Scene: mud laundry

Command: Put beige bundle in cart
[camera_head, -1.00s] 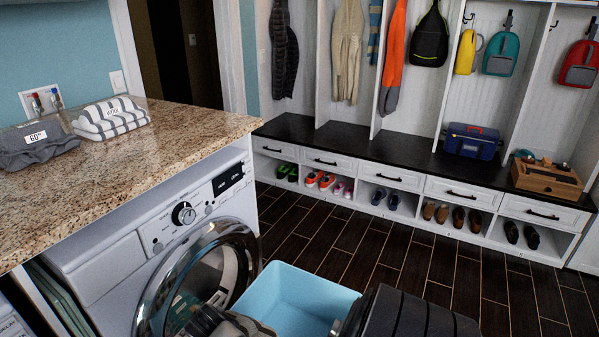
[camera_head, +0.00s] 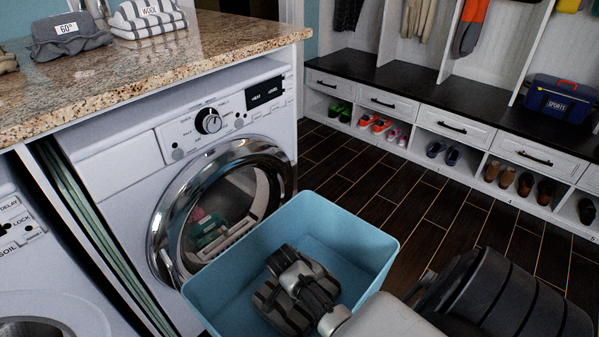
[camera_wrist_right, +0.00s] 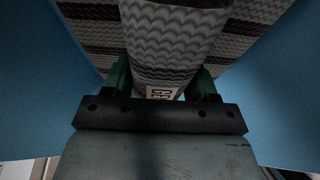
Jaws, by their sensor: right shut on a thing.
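The beige-grey bundle with dark stripes (camera_head: 270,303) is within the outline of the light blue cart (camera_head: 350,245) in the head view. In the right wrist view the bundle (camera_wrist_right: 178,40) fills the gap between the fingers, with a small printed tag near the palm. Blue cart walls (camera_wrist_right: 275,95) show on both sides of it. My right gripper (camera_head: 297,283) is shut on the bundle, pointing down into the cart. I cannot tell whether the bundle touches the cart floor. My left gripper is not in view.
Folded bundles (camera_head: 70,35) lie on the granite counter (camera_head: 215,45). A bench with shoes (camera_head: 450,125) lines the back. Dark floor (camera_head: 430,225) is clear.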

